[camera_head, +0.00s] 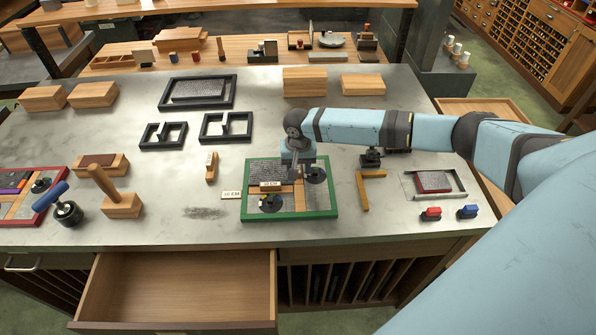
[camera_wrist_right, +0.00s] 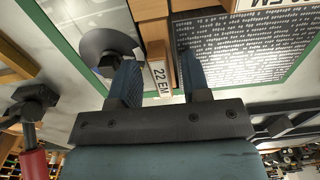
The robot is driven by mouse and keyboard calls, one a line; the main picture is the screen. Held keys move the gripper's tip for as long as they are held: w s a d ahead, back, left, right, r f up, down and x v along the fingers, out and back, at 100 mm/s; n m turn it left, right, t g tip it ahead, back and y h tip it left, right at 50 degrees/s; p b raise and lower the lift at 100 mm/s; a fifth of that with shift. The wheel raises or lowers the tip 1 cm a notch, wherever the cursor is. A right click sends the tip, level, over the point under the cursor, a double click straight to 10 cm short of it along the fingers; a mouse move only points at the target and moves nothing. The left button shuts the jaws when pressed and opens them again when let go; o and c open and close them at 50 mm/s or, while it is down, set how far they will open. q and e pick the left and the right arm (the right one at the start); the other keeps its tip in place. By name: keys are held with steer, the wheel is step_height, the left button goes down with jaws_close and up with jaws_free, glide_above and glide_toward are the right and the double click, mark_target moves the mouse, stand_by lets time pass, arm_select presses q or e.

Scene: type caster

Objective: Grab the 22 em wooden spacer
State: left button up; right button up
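The wooden spacer with a white label reading "22 EM" (camera_wrist_right: 160,76) shows in the right wrist view, between the two fingers of my right gripper (camera_wrist_right: 158,72). The fingers are apart, with visible gaps beside the labelled face, so the gripper looks open around it. In the head view my right gripper (camera_head: 300,172) points down over the green-framed tray (camera_head: 334,205), and it largely hides the spacer there. Other wooden pieces lie beside the spacer in the tray. My left gripper is not in view.
A dark disc (camera_wrist_right: 105,45) lies close beside one finger, with a block of type on the other side. A labelled spacer (camera_head: 232,194) lies left of the tray. A brass-coloured angle piece (camera_head: 364,193) lies right. An open drawer (camera_head: 180,290) juts out below the worktop.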

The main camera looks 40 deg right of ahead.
jaws_close()
